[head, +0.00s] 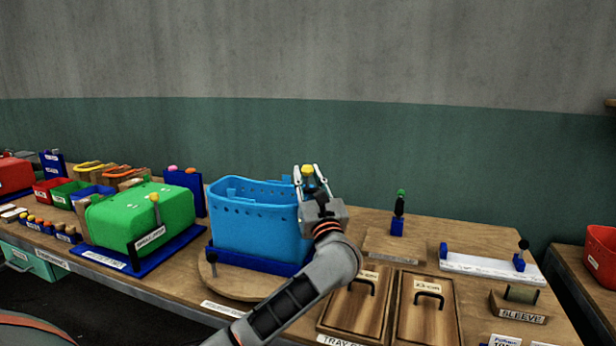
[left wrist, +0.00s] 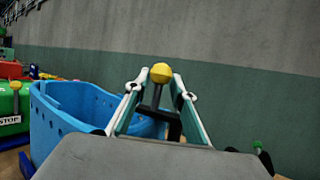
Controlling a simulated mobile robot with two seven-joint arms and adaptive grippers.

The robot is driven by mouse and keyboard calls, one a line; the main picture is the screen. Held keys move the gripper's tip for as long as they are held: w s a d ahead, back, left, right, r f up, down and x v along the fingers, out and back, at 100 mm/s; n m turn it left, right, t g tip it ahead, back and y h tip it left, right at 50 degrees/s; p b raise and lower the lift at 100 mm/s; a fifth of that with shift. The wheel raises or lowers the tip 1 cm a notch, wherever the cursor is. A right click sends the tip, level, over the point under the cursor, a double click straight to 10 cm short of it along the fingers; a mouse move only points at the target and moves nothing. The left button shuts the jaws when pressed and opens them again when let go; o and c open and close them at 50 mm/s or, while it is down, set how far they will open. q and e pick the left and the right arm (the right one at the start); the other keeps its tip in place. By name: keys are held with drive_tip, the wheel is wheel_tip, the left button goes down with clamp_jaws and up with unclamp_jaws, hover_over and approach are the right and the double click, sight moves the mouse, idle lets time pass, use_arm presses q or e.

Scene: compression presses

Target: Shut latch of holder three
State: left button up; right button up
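A yellow ball knob (head: 308,169) tops a dark lever beside the right end of the blue basket (head: 255,228). My left gripper (head: 308,176) is at this knob, with one finger on each side. In the left wrist view the yellow knob (left wrist: 161,73) and its black stem stand between the spread fingers (left wrist: 158,92), with a gap on both sides. The basket sits in a blue base (head: 258,262) on a round wooden board. My gripper hides the lever's foot. I cannot read which holder is number three. My right gripper is out of view.
A green press-like box (head: 138,218) with a yellow-knobbed lever stands left of the basket. At right are two wooden lids (head: 425,308), a green-knobbed upright lever (head: 400,200), a white strip (head: 485,266) and a sleeve block (head: 518,305). A wall stands behind the table.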

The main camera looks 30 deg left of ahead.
use_arm(q)
drive_tip(key=v, duration=1.2)
drive_tip(key=shift+r, duration=0.1)
drive_tip(key=shift+c, duration=0.2)
drive_tip(key=w+a+r+n+g+p, duration=0.1)
drive_tip(key=w+a+g+p, duration=0.1)
drive_tip(key=p, duration=0.1)
drive_tip(key=w+a+r+g+p, duration=0.1)
drive_tip(key=w+a+g+p, duration=0.1)
drive_tip(key=p, duration=0.1)
drive_tip(key=w+a+r+n+g+h+p, duration=0.1)
drive_tip(key=w+a+r+g+p, duration=0.1)
drive_tip(key=a+p, duration=0.1)
drive_tip(key=shift+w+n+p, duration=0.2)
drive_tip(key=shift+n+p, duration=0.1)
drive_tip(key=shift+w+a+f, duration=0.1)
drive_tip(key=shift+w+a, duration=0.15)
drive_tip(key=shift+a, duration=0.25)
